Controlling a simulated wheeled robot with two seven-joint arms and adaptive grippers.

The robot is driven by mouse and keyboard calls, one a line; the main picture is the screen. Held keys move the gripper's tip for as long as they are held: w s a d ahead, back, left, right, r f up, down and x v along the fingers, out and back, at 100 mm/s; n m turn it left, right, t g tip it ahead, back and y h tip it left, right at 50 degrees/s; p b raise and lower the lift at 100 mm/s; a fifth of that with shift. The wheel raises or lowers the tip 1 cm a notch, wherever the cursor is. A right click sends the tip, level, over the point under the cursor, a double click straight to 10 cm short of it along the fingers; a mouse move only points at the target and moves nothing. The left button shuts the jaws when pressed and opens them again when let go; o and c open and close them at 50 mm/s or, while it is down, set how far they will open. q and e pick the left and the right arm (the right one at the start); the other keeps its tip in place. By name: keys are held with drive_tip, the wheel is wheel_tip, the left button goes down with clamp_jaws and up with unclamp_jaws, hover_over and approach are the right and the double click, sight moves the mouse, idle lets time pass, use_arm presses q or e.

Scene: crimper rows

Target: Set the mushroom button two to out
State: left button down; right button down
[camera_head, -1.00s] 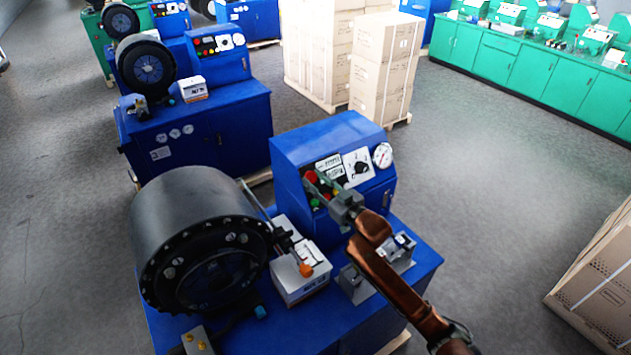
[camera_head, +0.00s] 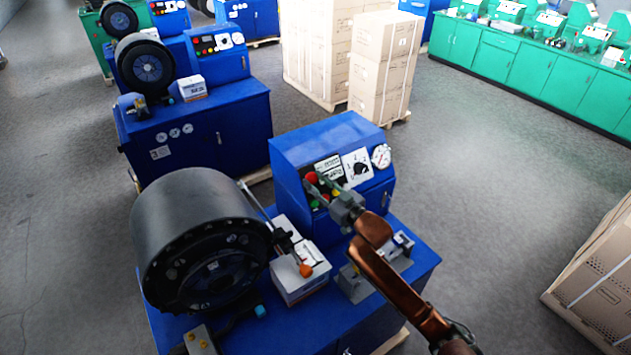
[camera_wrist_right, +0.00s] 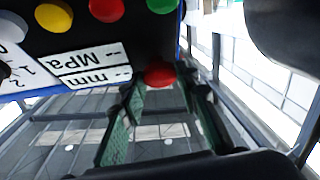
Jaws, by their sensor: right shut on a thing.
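The red mushroom button (camera_head: 311,178) is at the upper left of the control panel on the nearest blue crimper (camera_head: 310,141). In the right wrist view the red mushroom button (camera_wrist_right: 160,74) lies between the green-padded fingertips, below the black panel part with its round buttons. My right gripper (camera_head: 324,187) reaches the panel from the right and is shut on the button; its fingers (camera_wrist_right: 166,92) partly hide the button's sides. How far the button stands out cannot be told. My left gripper is not in view.
Yellow, red and green buttons (camera_wrist_right: 106,8) sit close to the fingers. A gauge (camera_head: 381,156) is at the panel's right. The black crimping head (camera_head: 190,215) and a white box (camera_head: 299,283) stand left of my arm. Open floor (camera_head: 490,200) lies to the right.

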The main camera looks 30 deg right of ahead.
drive_tip(key=c, duration=1.8)
unclamp_jaws()
drive_tip(key=shift+c, duration=0.2)
drive_tip(key=o, duration=0.3)
drive_tip(key=shift+s+r, duration=0.15)
drive_tip(key=shift+s, duration=0.05)
drive_tip(key=shift+o, duration=0.4)
drive_tip(key=shift+w, duration=0.1)
drive_tip(key=v, duration=1.2)
